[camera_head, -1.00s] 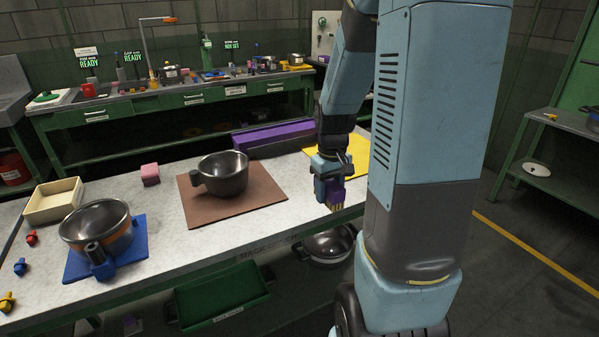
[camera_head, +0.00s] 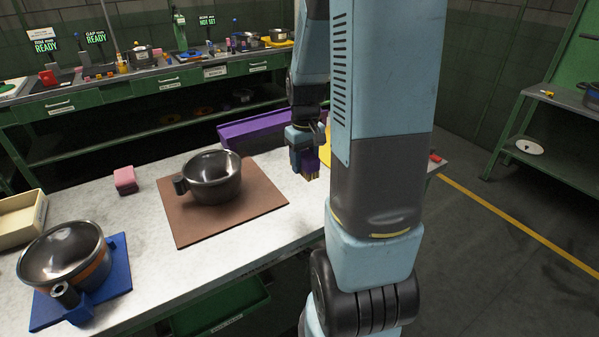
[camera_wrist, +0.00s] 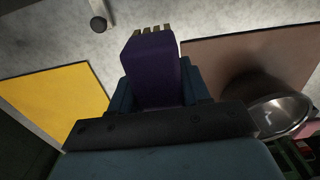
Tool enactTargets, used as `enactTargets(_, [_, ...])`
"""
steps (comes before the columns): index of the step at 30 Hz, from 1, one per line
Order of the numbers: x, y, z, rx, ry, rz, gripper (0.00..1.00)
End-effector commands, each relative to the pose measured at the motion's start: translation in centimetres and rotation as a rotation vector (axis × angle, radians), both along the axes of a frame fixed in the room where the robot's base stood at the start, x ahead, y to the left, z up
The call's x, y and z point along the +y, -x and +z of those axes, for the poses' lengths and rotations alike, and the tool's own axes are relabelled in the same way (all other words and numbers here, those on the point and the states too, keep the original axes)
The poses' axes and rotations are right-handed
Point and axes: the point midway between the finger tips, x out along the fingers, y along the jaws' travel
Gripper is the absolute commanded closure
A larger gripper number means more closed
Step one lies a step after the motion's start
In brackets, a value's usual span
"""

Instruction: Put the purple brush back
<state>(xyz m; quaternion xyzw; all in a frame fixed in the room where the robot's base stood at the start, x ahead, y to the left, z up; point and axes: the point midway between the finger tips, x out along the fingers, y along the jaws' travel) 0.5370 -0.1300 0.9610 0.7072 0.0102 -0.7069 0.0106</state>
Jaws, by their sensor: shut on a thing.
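My gripper (camera_head: 303,150) is shut on the purple brush (camera_head: 310,163), which hangs with its pale yellow bristles down over the workbench. In the wrist view the brush's purple block (camera_wrist: 152,70) sits between my two blue fingers (camera_wrist: 158,92), with its bristles at the top of the picture. A long purple bin (camera_head: 240,130) stands at the bench's far edge, left of and behind my gripper.
A brown mat (camera_head: 255,205) with a dark metal pot (camera_head: 212,180) lies left of my gripper. A yellow mat (camera_wrist: 60,98) is on its other side. A pink block (camera_head: 125,181), cream tray (camera_head: 20,216) and steel pot on a blue mat (camera_head: 115,279) are further left.

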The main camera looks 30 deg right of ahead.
Motion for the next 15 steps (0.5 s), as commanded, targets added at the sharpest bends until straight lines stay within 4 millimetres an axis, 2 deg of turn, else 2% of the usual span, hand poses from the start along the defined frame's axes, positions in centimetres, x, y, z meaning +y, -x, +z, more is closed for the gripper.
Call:
enactTargets(13, [-3.3, -6.7, -3.4, 0.002, -0.001, 0.001, 1.00])
enactTargets(15, [-3.6, -7.2, -4.4, 0.004, -0.001, 0.002, 1.00])
